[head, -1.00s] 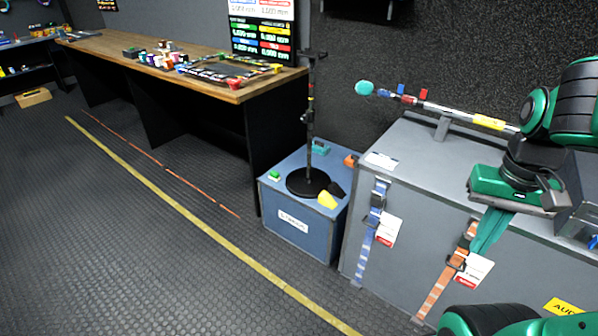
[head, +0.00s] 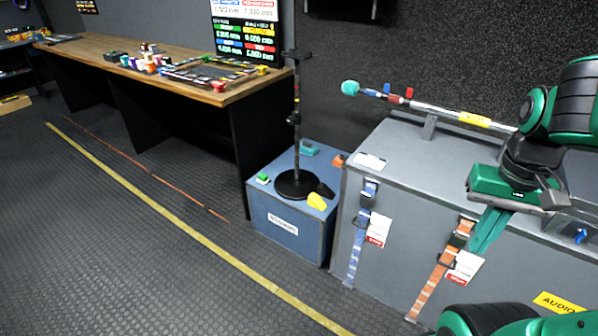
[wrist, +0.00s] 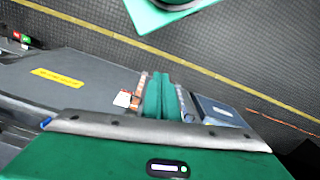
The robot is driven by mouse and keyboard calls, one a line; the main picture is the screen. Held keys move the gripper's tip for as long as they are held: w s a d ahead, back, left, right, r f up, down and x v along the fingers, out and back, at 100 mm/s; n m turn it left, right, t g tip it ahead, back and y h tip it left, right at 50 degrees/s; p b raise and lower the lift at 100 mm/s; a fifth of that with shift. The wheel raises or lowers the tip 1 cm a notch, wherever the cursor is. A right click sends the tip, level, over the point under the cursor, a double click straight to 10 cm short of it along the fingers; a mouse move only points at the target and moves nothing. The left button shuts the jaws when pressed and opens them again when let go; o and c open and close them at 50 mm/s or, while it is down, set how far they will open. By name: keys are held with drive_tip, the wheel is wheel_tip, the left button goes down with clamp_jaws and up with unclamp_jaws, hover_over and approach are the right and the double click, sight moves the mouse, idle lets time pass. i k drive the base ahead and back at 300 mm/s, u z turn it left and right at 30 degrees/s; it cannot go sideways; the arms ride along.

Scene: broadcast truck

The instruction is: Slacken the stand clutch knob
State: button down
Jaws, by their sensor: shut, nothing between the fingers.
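A black stand (head: 296,150) with a round base rises upright from a blue box beside the grey case. A small dark knob-like part (head: 291,119) sticks out to the left partway up its pole; it is too small to tell how tight it is. My gripper (head: 483,246) is at the right, in front of the grey case, well apart from the stand. Its green fingers are shut and empty, pointing down. The wrist view also shows the closed fingers (wrist: 158,82); I cannot make out the knob there.
The grey case (head: 405,180) with straps and tags fills the right. A boom pole (head: 440,110) lies along its top, its teal tip toward the stand. The blue box (head: 283,247) also bears a yellow object (head: 316,201). Floor in front is clear; a wooden desk (head: 150,75) stands left.

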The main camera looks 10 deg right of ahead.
sight(292, 121)
drive_tip(key=k, duration=1)
drive_tip(key=u, duration=0.7)
drive_tip(key=i, duration=1.95)
drive_tip(key=z, duration=0.45)
